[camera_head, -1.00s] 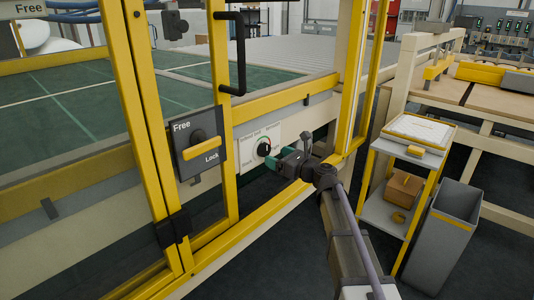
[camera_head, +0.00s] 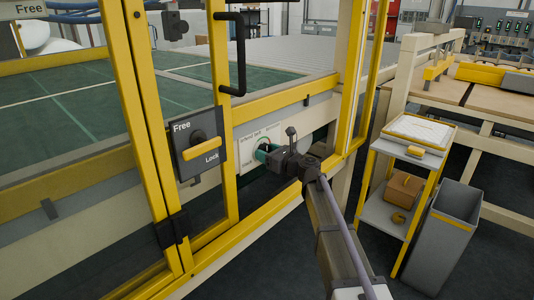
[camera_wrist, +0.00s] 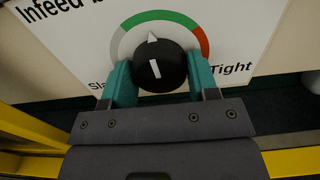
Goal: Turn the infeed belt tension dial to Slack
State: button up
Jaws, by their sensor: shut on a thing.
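The tension dial (camera_wrist: 158,62) is a round black knob on a white plate (camera_wrist: 245,40). The plate reads "Infeed b…", with "Tight" at lower right and a partly hidden "Sla…" at lower left. A grey, green and red arc runs around the knob. In the head view, my gripper (camera_head: 266,152) reaches the plate (camera_head: 246,139) from the right and largely hides the dial.
Yellow guard frame posts (camera_head: 223,140) stand left of the dial, with a Free/Lock switch (camera_head: 199,145) beside it. A yellow lower rail (camera_head: 262,215) runs below. A small trolley (camera_head: 410,150) and a grey bin (camera_head: 443,235) stand to the right.

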jog(key=shift+c, duration=0.5)
